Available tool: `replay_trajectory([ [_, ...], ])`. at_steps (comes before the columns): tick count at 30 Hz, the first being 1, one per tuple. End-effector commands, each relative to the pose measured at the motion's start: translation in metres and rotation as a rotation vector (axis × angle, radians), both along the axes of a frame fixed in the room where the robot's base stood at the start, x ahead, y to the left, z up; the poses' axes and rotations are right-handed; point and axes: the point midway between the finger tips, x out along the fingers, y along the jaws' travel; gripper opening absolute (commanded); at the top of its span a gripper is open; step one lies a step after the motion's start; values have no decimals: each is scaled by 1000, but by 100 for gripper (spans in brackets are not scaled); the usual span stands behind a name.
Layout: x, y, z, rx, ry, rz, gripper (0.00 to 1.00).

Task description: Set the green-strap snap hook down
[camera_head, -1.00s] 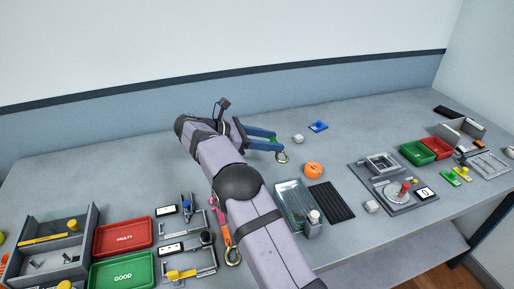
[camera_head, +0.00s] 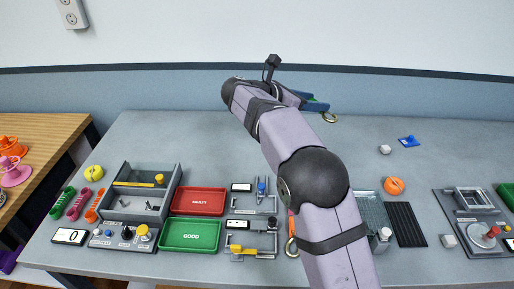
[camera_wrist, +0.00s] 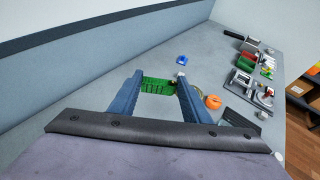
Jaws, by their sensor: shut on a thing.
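My gripper (camera_head: 316,103) is shut on the green strap, out over the back of the grey bench. In the wrist view, the green strap (camera_wrist: 157,86) lies between the blue fingers. The brass-coloured snap hook (camera_head: 329,118) shows just past the fingertips in the head view. The fingers hide most of the strap in the head view. The hook appears held above the bench; its exact height cannot be told.
A white cube (camera_head: 385,149), a blue part (camera_head: 409,141) and an orange round part (camera_head: 394,186) lie right of the gripper. An orange strap with a hook (camera_head: 291,246) lies beside my arm. Trays, including the red one (camera_head: 198,201), stand at left. The back-left bench is clear.

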Motion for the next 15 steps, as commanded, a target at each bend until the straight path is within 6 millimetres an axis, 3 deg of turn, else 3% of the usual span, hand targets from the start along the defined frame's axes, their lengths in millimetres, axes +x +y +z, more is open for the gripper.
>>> replay_trajectory([
  [5,32,38,-15,-4,6,276,12],
  [9,50,75,-44,-8,9,493,12],
  [15,60,132,-88,-7,11,766,12],
])
